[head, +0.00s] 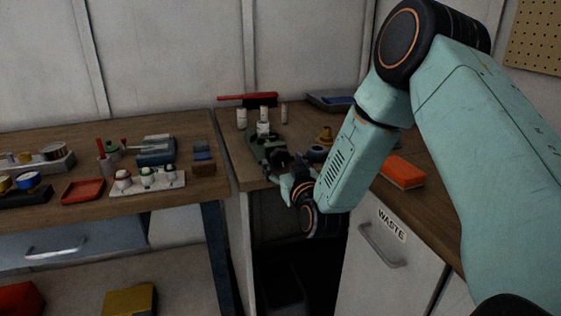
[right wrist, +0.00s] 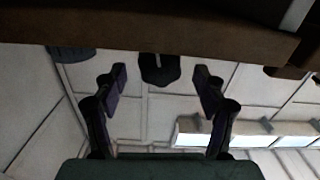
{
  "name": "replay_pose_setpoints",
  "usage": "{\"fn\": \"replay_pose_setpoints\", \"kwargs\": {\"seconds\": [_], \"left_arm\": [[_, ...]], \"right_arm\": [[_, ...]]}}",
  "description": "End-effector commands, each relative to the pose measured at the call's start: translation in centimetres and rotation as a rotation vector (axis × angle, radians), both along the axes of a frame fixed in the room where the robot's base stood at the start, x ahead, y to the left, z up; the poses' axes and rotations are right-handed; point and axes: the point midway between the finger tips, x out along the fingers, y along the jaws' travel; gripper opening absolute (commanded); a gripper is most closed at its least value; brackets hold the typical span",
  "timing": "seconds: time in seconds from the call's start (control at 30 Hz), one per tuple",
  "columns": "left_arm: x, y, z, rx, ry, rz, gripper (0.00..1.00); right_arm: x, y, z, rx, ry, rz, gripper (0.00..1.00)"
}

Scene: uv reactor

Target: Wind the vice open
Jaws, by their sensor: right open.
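The vice (head: 262,148) is a dark green-grey body at the front edge of the wooden bench, in the middle of the head view. My right gripper (head: 285,172) is at its near end, and the hand partly hides that end and any handle there. In the right wrist view my right gripper (right wrist: 160,80) has its two fingers spread wide. A dark rounded part (right wrist: 160,68), probably of the vice, shows between the fingertips below the brown bench edge, with a gap on each side. My left gripper is in neither view.
The right bench (head: 232,165) also holds white cylinders, a red-handled brush (head: 248,97) and an orange block (head: 402,172). A left bench (head: 110,205) carries a red tray (head: 83,191) and several small parts. A WASTE drawer front (head: 390,240) is below the right bench.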

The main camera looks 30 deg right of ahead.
Motion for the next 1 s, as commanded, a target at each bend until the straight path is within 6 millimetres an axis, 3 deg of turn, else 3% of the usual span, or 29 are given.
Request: {"fn": "replay_pose_setpoints", "kwargs": {"seconds": [0.23,0.6,1.0], "left_arm": [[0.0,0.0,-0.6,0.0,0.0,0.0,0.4],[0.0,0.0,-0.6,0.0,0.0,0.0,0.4],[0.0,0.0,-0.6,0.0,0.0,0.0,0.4]], "right_arm": [[2.7,-0.6,-0.1,-0.002,0.001,0.001,0.71],[3.2,-0.7,0.0,-0.001,0.0,0.0,0.71],[3.2,-0.7,0.0,-0.001,0.0,0.0,0.37]]}}
